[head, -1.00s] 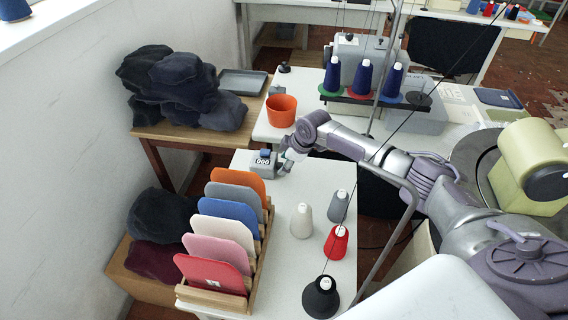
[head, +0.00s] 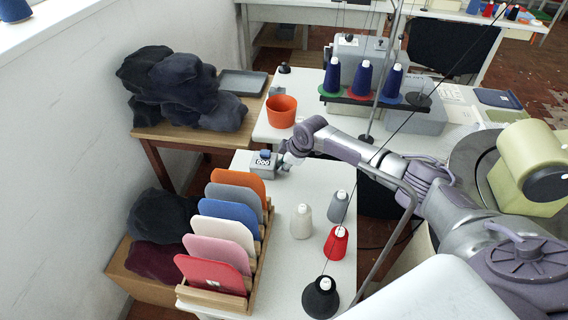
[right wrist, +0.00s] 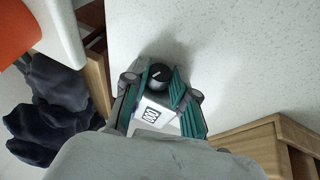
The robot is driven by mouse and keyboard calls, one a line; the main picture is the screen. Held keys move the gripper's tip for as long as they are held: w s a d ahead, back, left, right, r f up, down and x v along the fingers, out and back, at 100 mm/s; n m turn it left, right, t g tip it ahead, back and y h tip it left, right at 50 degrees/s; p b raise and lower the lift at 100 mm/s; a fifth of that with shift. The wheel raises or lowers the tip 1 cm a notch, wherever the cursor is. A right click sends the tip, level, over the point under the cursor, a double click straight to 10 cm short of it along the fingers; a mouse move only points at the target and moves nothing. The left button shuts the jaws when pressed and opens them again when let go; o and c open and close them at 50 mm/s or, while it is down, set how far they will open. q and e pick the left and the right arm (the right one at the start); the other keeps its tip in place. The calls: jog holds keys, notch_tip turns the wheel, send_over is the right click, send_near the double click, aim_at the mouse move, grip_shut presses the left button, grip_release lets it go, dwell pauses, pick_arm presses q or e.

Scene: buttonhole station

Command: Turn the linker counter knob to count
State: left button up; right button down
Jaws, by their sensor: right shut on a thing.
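The linker counter (head: 262,169) is a small grey box with a black-and-white display, standing at the back left of the white table. It also shows in the right wrist view (right wrist: 153,114). Its round black knob (right wrist: 159,75) carries a short white mark on top and sits between the fingers of my right gripper (right wrist: 161,87). My right gripper (head: 283,156) reaches the counter from the right in the head view and is shut on the knob. In the head view the fingers hide the knob. My left gripper is not in view.
A rack of coloured panels (head: 222,247) stands just in front of the counter. An orange bin (head: 282,111) is behind it. Thread cones, such as the white one (head: 301,222), stand to the right. The white tabletop (head: 280,205) between is clear.

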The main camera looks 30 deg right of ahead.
jog(key=shift+s+a+t+h+p, duration=0.1)
jog(key=shift+s+t+h+p, duration=0.15)
jog(key=shift+t+h+p, duration=0.6)
jog(key=shift+s+a+f+n+t+p, duration=0.1)
jog(key=shift+n+t+p, duration=0.3)
jog(key=shift+t+p, duration=0.25)
jog(key=shift+f+t+h, duration=0.1)
jog(key=shift+t+h, duration=0.3)
jog(key=shift+h, duration=0.05)
jog(key=c, duration=0.9)
grip_release()
jog(key=shift+c, duration=0.2)
